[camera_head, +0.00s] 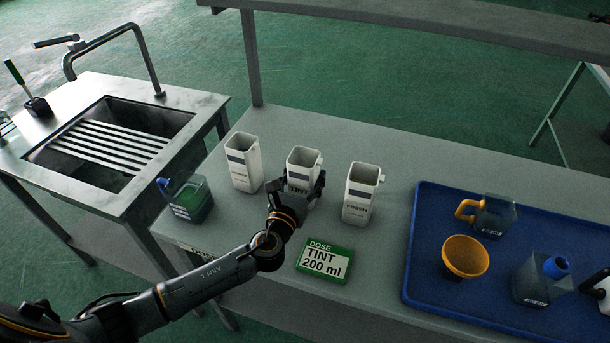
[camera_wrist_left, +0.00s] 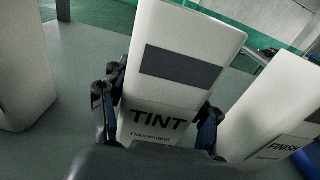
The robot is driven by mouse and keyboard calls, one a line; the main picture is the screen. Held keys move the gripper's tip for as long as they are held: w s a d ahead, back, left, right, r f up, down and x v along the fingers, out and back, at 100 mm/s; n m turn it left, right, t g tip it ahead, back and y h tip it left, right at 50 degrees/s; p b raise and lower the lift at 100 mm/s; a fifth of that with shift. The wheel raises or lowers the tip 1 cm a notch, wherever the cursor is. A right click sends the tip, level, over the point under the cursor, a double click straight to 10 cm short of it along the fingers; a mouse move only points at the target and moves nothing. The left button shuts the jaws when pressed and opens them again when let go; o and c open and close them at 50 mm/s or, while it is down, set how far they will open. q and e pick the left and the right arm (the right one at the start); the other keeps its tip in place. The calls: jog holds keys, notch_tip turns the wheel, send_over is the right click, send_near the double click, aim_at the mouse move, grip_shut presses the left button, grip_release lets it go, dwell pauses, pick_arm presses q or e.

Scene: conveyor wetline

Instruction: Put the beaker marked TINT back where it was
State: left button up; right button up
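The white beaker marked TINT (camera_head: 303,160) stands upright as the middle one of a row of white beakers on the grey table. My left gripper (camera_head: 300,190) is at it from the front, one finger on each side. In the left wrist view the TINT beaker (camera_wrist_left: 178,70) fills the middle, and both fingers appear to press on its sides, so the gripper (camera_wrist_left: 158,125) looks shut on it. Its base is hidden by the gripper, so I cannot tell whether it touches the table. My right gripper is not in view.
A white beaker (camera_head: 243,163) stands close on the left, the FINISH beaker (camera_head: 360,195) close on the right. A green card reading DOSE TINT 200 ml (camera_head: 324,261) lies in front. A green-filled container (camera_head: 188,198) is at the left edge. A blue tray (camera_head: 425,235) holds several vessels. A sink (camera_head: 200,108) is left.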

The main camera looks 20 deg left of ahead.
pick_arm(q)
jog(key=o, duration=0.4)
jog(key=shift+r, duration=0.2)
jog(key=s, duration=0.7)
jog(key=s+b, duration=0.1)
jog(key=s, duration=0.2)
jog(key=shift+s+a+f, duration=0.1)
jog(key=shift+s+a, duration=0.15)
jog(key=shift+s, duration=0.75)
